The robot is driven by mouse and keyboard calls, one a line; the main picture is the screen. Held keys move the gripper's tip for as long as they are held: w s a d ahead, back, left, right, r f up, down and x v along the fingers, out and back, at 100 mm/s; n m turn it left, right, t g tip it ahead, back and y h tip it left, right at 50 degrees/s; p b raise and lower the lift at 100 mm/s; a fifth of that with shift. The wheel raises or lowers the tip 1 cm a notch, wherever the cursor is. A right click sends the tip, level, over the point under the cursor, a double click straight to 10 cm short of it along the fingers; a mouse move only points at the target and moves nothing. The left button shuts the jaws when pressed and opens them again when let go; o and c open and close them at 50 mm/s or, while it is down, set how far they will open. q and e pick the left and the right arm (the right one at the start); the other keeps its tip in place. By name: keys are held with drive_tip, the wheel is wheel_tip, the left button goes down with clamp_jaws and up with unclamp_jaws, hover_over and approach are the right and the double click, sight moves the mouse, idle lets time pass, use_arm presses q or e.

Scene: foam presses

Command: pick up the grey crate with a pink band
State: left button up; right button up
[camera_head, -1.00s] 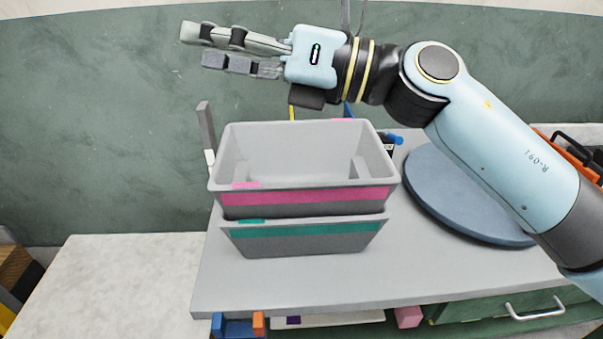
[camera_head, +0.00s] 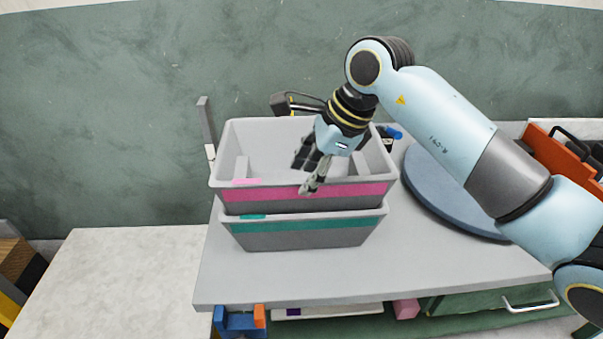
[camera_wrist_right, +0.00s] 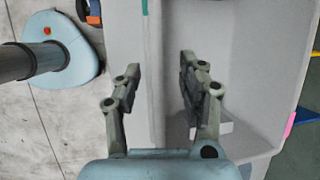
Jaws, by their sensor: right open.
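The grey crate with a pink band (camera_head: 290,197) sits stacked on a second grey crate with a green band (camera_head: 300,236) on the grey tabletop. The top crate is upright and looks empty. My right gripper (camera_head: 310,180) points down at the front wall of the pink-banded crate, right of its middle. It is open, with one finger over the inside and one in front of the wall. In the right wrist view the crate's wall (camera_wrist_right: 157,75) runs between the two spread fingers (camera_wrist_right: 160,75), and no contact shows. My left gripper is out of view.
A round blue-grey disc (camera_head: 440,195) lies on the table to the right of the crates. An orange rack (camera_head: 565,160) stands at the far right. A grey post (camera_head: 206,125) rises behind the crates' left side. The tabletop in front (camera_head: 300,275) is clear.

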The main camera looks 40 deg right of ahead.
sight(301, 203)
drive_tip(key=x, duration=0.1)
drive_tip(key=p+x, duration=0.1)
drive_tip(key=x, duration=0.2)
drive_tip(key=shift+d+f, duration=0.15)
drive_tip(key=shift+f, duration=0.3)
drive_tip(key=shift+s, duration=0.1)
drive_tip(key=shift+c, duration=0.2)
clamp_jaws()
